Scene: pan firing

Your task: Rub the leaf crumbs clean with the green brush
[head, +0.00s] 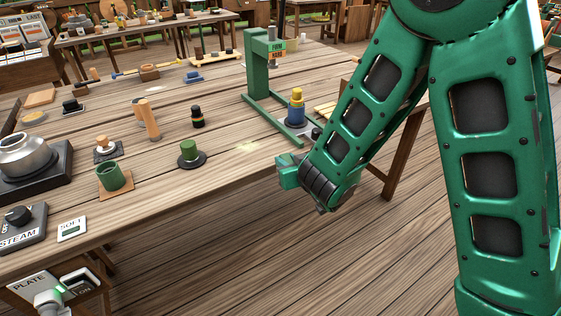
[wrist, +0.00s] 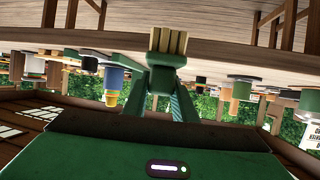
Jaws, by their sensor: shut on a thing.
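My gripper (wrist: 163,85) is shut on the green brush; its pale bristles (wrist: 168,40) point away from the fingers in the wrist view. In the head view my gripper (head: 290,172) is at the near right edge of the wooden table (head: 215,120), and the brush is hard to tell apart from the green gripper there. A pale yellow-green patch, seemingly the leaf crumbs (head: 247,146), lies on the table, up and left of my gripper and apart from it. I cannot tell whether the bristles touch the table.
A green press stand (head: 257,75) and a blue bottle with a yellow top (head: 296,106) stand just beyond my gripper. A green hat-shaped piece (head: 189,153) and a green cup (head: 112,177) stand to the left. The wrist view shows the table upside down.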

